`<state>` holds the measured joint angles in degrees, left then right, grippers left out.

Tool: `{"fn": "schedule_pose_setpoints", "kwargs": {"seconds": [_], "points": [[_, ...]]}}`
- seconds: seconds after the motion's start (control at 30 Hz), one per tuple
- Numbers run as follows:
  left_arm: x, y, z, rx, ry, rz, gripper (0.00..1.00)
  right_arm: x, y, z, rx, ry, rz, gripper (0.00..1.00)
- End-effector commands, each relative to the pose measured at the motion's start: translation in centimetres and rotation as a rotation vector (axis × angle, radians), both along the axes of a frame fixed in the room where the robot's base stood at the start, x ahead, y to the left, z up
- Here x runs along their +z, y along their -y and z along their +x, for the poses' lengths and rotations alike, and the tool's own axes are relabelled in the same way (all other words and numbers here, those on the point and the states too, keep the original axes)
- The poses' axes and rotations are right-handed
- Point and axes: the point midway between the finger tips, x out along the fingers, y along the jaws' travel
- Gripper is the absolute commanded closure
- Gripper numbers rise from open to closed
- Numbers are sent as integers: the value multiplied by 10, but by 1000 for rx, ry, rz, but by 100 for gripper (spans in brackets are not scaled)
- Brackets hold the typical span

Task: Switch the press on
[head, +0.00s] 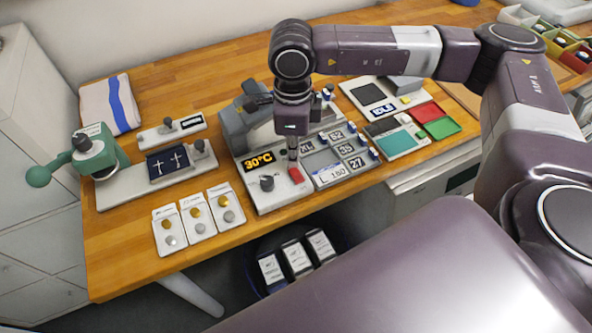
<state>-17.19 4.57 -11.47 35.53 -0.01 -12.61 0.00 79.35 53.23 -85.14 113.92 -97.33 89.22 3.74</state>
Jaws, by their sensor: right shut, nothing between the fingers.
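The press (240,115) is a grey machine on the wooden table, with a light base. Its front panel carries a display reading 30°C (259,161), a dark knob (267,183) and a red rocker switch (296,175). My right gripper (292,157) points straight down, shut and empty, with its tips just above or at the red switch. I cannot tell whether they touch it. My right arm and gripper hide part of the press. My left gripper is out of view.
Size and number tiles (357,161) stand right of the switch. Red and green trays (438,128) lie further right. A green hand tool (95,150), a folded striped cloth (110,104) and cards with buttons (198,216) are on the left. A bin with labelled packs (297,257) stands below the table edge.

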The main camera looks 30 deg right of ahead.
Motion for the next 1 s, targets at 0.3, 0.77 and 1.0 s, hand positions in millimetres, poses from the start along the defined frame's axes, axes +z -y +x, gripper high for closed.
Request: {"fn": "schedule_pose_setpoints", "kwargs": {"seconds": [0.3,0.77,1.0], "points": [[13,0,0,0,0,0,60,28,0,0,0,1,2,100],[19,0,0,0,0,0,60,45,0,0,0,0,0,100],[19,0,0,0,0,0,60,45,0,0,0,0,0,100]]}}
